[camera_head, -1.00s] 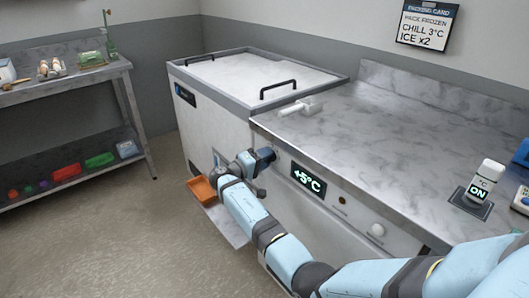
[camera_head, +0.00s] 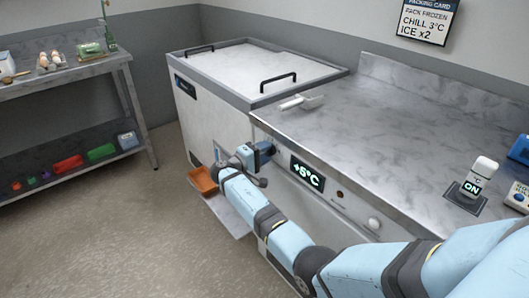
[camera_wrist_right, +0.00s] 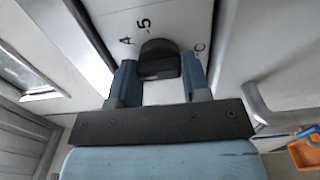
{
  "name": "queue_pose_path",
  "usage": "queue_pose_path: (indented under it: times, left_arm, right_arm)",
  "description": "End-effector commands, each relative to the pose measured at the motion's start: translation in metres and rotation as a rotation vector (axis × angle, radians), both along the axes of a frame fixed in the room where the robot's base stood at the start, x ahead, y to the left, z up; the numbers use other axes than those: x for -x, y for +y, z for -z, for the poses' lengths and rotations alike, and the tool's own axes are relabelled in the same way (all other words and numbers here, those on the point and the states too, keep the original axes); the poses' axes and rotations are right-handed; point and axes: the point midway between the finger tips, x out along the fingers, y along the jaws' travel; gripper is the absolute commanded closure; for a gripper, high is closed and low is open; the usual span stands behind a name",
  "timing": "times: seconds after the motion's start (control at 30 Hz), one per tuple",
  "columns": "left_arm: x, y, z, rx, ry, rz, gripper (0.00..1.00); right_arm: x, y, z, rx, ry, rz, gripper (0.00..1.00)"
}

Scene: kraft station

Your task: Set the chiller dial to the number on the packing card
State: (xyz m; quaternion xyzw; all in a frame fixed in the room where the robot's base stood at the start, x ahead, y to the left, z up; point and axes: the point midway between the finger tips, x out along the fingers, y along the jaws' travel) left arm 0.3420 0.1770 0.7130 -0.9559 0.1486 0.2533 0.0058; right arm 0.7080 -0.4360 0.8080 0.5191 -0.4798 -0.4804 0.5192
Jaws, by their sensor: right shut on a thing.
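The packing card (camera_head: 428,20) on the back wall reads "PACK FROZEN, CHILL 3°C, ICE x2". The chiller display (camera_head: 307,174) on the counter's front panel reads "+5°C". My right gripper (camera_head: 265,150) is at the panel just left of the display, where the dial is hidden in the head view. In the right wrist view, the dark dial (camera_wrist_right: 160,57) sits between the two blue fingers of the right gripper (camera_wrist_right: 158,72), which is shut on it. The marks "A", "-5" and "C" show around the dial. My left gripper is out of view.
A chest lid (camera_head: 250,69) with black handles is left of the steel counter (camera_head: 385,125). A white scoop (camera_head: 300,101) lies on the counter. A white device reading "ON" (camera_head: 478,178) stands at right. An orange bin (camera_head: 203,180) sits low beside my arm.

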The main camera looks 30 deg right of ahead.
Motion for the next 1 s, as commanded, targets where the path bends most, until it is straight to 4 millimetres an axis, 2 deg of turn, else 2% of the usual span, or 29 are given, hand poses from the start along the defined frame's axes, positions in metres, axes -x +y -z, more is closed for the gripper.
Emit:
queue_pose_path:
  times: [0.03,0.13,0.4,0.53,0.67,1.0]
  left_arm:
    - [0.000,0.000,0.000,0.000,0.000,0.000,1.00]
    - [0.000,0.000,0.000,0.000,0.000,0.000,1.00]
    - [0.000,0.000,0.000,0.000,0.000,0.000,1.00]
    - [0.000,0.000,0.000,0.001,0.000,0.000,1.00]
    - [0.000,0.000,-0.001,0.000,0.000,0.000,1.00]
    - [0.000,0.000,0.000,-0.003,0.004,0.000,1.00]
  right_arm:
    - [-0.001,0.001,0.000,0.000,-0.001,-0.002,0.54]
    - [0.000,0.001,0.000,0.000,-0.001,-0.002,0.33]
    - [0.000,0.001,0.000,0.000,-0.001,-0.001,0.33]
    - [0.000,0.009,0.000,-0.001,-0.001,-0.001,0.33]
    - [0.002,0.031,-0.001,-0.001,-0.001,-0.003,0.33]
    - [0.008,0.107,-0.001,0.000,-0.001,-0.003,0.33]
